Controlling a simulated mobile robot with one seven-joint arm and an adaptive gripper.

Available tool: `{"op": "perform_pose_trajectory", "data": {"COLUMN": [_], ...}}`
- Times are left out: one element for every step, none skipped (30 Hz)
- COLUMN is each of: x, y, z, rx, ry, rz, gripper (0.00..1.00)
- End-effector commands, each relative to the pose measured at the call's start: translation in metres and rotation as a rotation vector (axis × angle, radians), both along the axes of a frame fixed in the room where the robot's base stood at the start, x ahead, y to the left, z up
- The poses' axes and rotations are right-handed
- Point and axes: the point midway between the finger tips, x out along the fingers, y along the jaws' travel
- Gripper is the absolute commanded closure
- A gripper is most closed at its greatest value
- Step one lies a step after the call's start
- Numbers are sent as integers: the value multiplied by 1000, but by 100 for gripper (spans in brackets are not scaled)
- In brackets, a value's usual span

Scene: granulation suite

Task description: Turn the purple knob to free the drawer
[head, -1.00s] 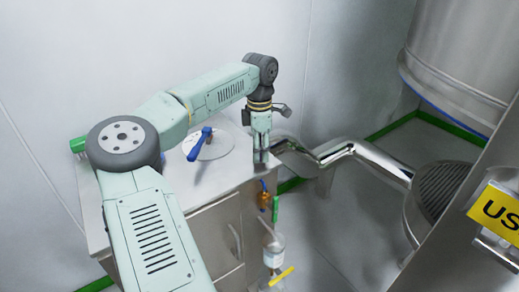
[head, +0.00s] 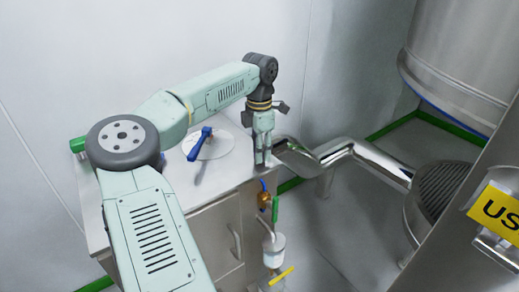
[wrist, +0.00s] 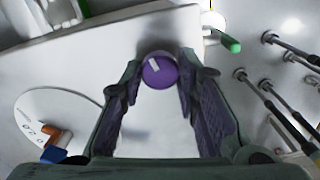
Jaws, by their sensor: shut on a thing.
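The purple knob (wrist: 165,76) is round with a white mark, seen in the wrist view on a pale metal top near its edge. The mark lies tilted. My gripper (wrist: 160,82) is shut on the knob, one dark fingertip on each side. In the head view my gripper (head: 263,160) points straight down at the right end of the steel cabinet (head: 228,190), and its fingers hide the knob. The cabinet front has panels and a handle (head: 235,241); I cannot tell which panel is the drawer.
A white disc (head: 213,148) with a blue lever (head: 200,138) is on the cabinet top, left of my gripper. A brass valve (head: 264,200) and green handle (head: 275,209) hang at the front. A shiny pipe (head: 370,162) runs right. A wall stands behind.

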Motion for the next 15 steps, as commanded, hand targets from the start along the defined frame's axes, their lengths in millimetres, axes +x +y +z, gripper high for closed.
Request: {"op": "perform_pose_trajectory", "data": {"x": [-1,-1,-1,-1,-1,-1,-1,-1,-1,-1,-1,-1,-1,-1,-1], "y": [0,0,0,0,0,0,0,0,0,0,0,0,0,0,0], "z": [0,0,0,0,0,0,0,0,0,0,0,0,0,-1,-1], "rx": [1,1,1,1,1,1,1,1,1,1,1,1,1,1,2], "ry": [3,3,3,3,3,3,3,3,3,3,2,2,2,2,1], "rz": [43,72,110,139,167,205,234,263,300,329,358,395,424,453,490], "gripper": [99,99,99,99,99,99,99,99,99,99,99,99,99,99,99]}}
